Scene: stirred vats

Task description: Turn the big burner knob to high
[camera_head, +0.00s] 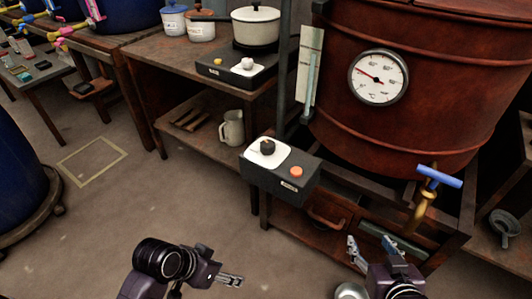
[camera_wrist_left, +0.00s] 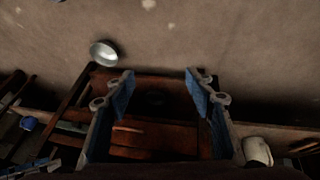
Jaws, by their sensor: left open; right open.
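In the head view, the big burner's dark control box (camera_head: 280,183) stands in front of the red-brown vat (camera_head: 420,95). Its black knob (camera_head: 267,147) sits on a white plate, left of an orange button (camera_head: 296,172). A small orange mark shows at the knob's upper edge; the printed settings are too small to read. My left gripper (camera_head: 232,280) is open and empty, low in front of the box and well apart from the knob. Its open fingers also show in the left wrist view (camera_wrist_left: 160,88). My right gripper (camera_head: 372,246) is open, right of and below the box.
A round dial (camera_head: 378,77) is on the vat, with a blue-handled tap (camera_head: 438,178) below. A smaller burner (camera_head: 236,72) with a white knob holds a pot (camera_head: 256,26) on the bench behind. A metal bowl (camera_wrist_left: 104,53) lies on the floor.

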